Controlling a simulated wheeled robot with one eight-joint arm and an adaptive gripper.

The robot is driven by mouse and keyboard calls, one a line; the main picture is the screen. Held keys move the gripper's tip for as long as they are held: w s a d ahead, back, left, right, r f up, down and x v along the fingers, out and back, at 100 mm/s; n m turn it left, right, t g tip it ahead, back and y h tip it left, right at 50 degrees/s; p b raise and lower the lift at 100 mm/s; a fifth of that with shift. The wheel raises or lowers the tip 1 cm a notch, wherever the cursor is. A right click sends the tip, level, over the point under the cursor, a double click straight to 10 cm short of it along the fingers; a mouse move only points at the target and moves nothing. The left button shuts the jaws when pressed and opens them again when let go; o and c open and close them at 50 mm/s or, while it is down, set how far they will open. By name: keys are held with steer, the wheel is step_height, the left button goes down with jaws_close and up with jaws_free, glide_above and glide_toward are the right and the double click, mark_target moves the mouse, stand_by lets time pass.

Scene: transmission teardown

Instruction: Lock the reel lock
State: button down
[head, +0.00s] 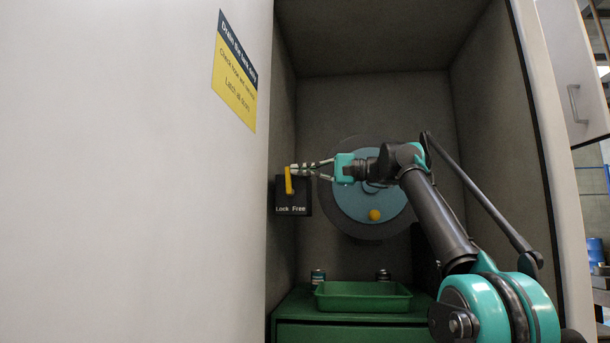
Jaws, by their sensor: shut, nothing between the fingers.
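The reel lock is a dark box (292,202) on the left wall of the recess, marked "Lock Free". Its yellow lever (288,181) stands nearly upright above the lettering. My gripper (296,169) is shut and empty, pointing left, with its fingertips at the upper part of the lever. I cannot tell whether they touch it. The reel (350,205) is a grey disc with a blue face and an orange knob (375,215) on the back wall, partly hidden by my arm.
A green tray (362,304) sits on a green cabinet (300,333) below the reel, with two small jars (318,277) behind it. A white panel (140,180) with a yellow sign (234,80) fills the left. The recess's right wall (490,110) is close to my arm.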

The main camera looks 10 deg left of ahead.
steer(key=shift+a+r, duration=0.2)
steer(key=shift+a, duration=0.8)
steer(key=shift+a+r, duration=0.15)
steer(key=shift+a, duration=0.8)
steer(key=shift+w+a, duration=0.1)
